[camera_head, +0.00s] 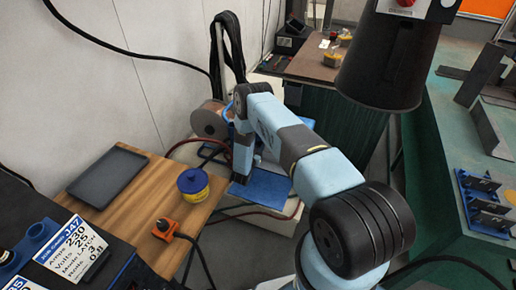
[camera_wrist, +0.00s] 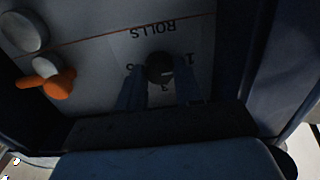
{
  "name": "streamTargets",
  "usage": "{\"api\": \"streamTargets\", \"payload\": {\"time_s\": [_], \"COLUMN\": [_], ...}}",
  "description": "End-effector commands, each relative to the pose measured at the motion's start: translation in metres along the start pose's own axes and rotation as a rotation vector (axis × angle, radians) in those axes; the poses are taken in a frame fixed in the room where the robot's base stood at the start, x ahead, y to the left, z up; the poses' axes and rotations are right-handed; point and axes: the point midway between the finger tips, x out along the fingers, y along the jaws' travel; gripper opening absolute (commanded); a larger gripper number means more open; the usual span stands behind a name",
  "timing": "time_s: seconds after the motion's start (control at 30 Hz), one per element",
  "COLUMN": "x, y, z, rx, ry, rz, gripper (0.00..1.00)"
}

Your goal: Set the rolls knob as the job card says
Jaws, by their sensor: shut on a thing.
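The rolls knob (camera_wrist: 160,68) is a small dark round knob in the wrist view, on a pale panel under the word ROLLS, which appears upside down. A light mark shows on its face, and scale figures stand around it, too dim to read surely. My gripper (camera_wrist: 159,84) has its two blue fingers on either side of the knob and is shut on it.
An orange lever-like part (camera_wrist: 58,82) and a grey round part (camera_wrist: 24,32) sit left of the knob on the panel. Cables run across the floor.

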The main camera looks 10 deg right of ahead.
Motion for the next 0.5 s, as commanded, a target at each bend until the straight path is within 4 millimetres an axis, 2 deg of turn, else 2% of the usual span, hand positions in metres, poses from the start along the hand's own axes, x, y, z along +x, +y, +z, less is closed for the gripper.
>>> {"api": "streamTargets", "payload": {"time_s": [0.03, 0.17, 0.5], "x": [-0.0001, -0.0001, -0.0001], "y": [0.0002, 0.0002, 0.0005], "z": [0.0000, 0.0000, 0.0001], "rx": [0.000, 0.000, 0.059], "ry": [0.000, 0.000, 0.000], "rz": [0.000, 0.000, 0.000], "gripper": [0.15, 0.04, 0.04]}}
